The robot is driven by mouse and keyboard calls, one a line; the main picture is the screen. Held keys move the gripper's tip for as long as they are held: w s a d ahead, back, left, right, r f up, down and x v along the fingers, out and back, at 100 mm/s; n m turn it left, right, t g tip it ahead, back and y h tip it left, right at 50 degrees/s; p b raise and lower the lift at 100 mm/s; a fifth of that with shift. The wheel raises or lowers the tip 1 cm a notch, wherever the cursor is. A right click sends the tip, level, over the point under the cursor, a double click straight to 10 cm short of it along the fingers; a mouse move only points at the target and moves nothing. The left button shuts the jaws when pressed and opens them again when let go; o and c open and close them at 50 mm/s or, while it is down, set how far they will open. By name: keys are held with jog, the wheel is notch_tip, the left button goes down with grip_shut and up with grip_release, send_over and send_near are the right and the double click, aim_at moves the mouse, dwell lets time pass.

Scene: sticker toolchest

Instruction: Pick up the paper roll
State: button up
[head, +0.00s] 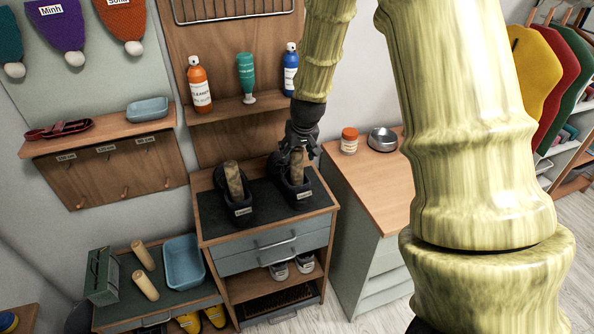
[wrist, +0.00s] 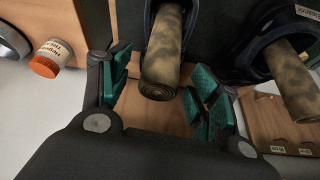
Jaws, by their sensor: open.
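Two mottled brown rolls stand in a pair of dark shoes on the cabinet top. The right roll (head: 296,164) is in the right shoe (head: 303,191), and the left roll (head: 234,180) is in the left shoe (head: 241,211). My gripper (head: 298,146) is at the top of the right roll. In the wrist view, the open green-padded fingers of my gripper (wrist: 162,92) lie on either side of one roll (wrist: 163,55), with gaps to it. The other roll (wrist: 292,85) lies outside the fingers to the right. Two pale cream rolls (head: 145,286) lie on the low bench at lower left.
A blue tray (head: 184,262) and a green box (head: 102,277) are on the low bench. Bottles, including an orange one (head: 199,85), stand on the shelf behind.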

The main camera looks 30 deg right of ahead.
aim_at(297, 171)
jog(key=shift+p+x, duration=0.85)
jog(key=shift+x, duration=1.55)
jog(key=c, duration=1)
